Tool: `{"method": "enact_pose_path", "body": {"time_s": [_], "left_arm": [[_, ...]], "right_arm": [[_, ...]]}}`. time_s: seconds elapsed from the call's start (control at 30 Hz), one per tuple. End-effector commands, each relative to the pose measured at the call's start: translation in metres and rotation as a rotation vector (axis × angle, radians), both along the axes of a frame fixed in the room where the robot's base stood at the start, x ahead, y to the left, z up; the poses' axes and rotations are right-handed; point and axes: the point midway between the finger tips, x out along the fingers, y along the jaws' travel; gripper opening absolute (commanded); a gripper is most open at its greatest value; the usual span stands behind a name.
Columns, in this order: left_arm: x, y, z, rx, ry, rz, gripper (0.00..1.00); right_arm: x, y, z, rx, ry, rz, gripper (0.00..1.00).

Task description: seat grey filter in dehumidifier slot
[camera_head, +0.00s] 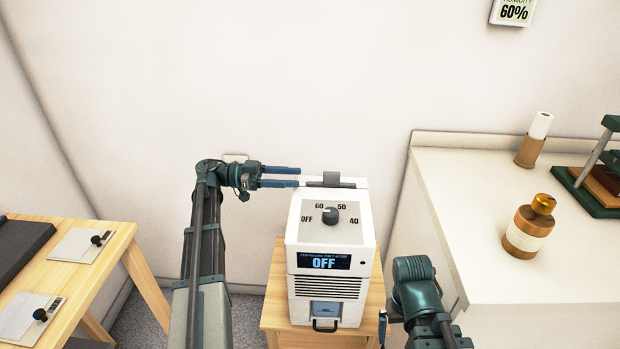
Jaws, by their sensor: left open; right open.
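The white dehumidifier (305,230) stands upright on a small wooden stand, with a dial on its sloped top and a display reading OFF. The grey filter (331,179) stands up from the dark slot (346,185) along the top back edge. Its lower part is hidden, so I cannot tell how deep it sits. My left gripper (299,177) is open and empty, its two blue fingers pointing right at the top left edge, a little short of the filter. My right gripper (384,328) is open, low beside the dehumidifier's right side; its fingers are mostly hidden.
A white counter (460,215) on the right holds an amber bottle (530,228), a paper roll (534,140) and a green press (595,180). A wooden table (100,262) with cards stands left. The wooden stand (278,300) has little bare room.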

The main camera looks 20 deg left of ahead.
Motion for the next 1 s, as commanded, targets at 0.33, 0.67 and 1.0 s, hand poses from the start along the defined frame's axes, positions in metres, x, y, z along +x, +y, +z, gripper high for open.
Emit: {"method": "enact_pose_path", "body": {"time_s": [0.33, 0.67, 1.0], "left_arm": [[-0.008, 0.027, 0.000, 0.000, 0.000, -0.001, 0.57], [-0.008, 0.027, 0.000, 0.000, 0.000, -0.001, 0.57], [-0.008, 0.027, 0.000, 0.000, 0.000, -0.001, 0.57]], "right_arm": [[0.000, 0.000, 0.000, 0.000, 0.000, 0.000, 1.00], [0.000, 0.000, 0.000, 0.000, 0.000, 0.000, 1.00], [0.000, 0.000, 0.000, 0.000, 0.000, 0.000, 1.00]]}}
